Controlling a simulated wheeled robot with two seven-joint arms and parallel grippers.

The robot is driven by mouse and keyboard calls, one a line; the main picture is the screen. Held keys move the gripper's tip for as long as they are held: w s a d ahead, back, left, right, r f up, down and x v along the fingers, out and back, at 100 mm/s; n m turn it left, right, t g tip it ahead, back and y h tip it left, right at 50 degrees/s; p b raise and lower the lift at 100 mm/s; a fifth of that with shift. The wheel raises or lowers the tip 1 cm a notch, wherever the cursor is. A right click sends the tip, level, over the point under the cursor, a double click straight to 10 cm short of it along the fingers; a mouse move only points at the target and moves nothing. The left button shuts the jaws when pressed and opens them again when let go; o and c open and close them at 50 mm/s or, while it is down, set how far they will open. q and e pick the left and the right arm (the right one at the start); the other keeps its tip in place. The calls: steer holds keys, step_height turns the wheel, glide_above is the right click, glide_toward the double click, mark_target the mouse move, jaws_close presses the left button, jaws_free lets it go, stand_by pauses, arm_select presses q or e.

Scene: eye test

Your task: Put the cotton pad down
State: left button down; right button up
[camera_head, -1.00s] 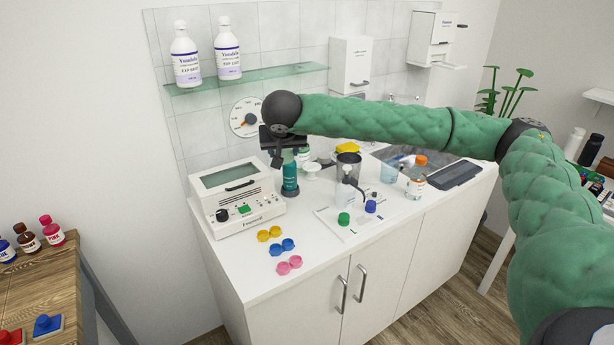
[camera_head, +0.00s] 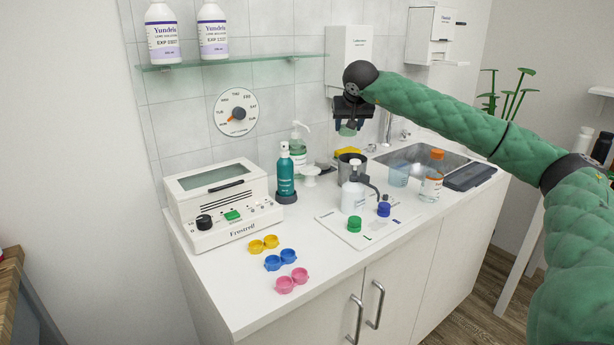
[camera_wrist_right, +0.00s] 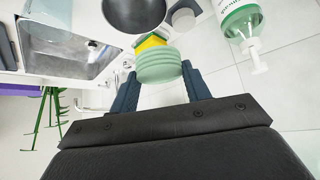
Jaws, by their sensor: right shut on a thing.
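My right gripper (camera_head: 348,124) is shut on a pale green, ridged round thing (camera_wrist_right: 158,66), held between its two fingertips in the right wrist view. The held thing also shows below the fingers in the head view (camera_head: 347,131). I cannot tell for sure that it is the cotton pad; no flat white pad stands out elsewhere. The gripper points down and is in the air above the back of the counter, over the yellow sponge (camera_head: 347,152) and the dark grey cup (camera_head: 351,162), apart from both. My left gripper is not in view.
The sink (camera_head: 440,158) is at the right. A glass shelf (camera_head: 250,61) is above left.

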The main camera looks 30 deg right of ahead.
glide_above(310, 172)
steer(key=f, duration=0.7)
steer(key=shift+w+d, duration=0.3)
steer(key=shift+w, duration=0.1)
steer(key=shift+f+p, duration=0.35)
steer(key=shift+f, duration=1.6)
steer(key=shift+f, duration=0.35)
steer(key=o, duration=1)
steer(key=shift+r, duration=0.5)
steer(key=v, duration=1.1)
steer(key=shift+s+a+r, duration=0.2)
steer(key=shift+s+a, duration=0.05)
steer(key=shift+s, duration=0.05)
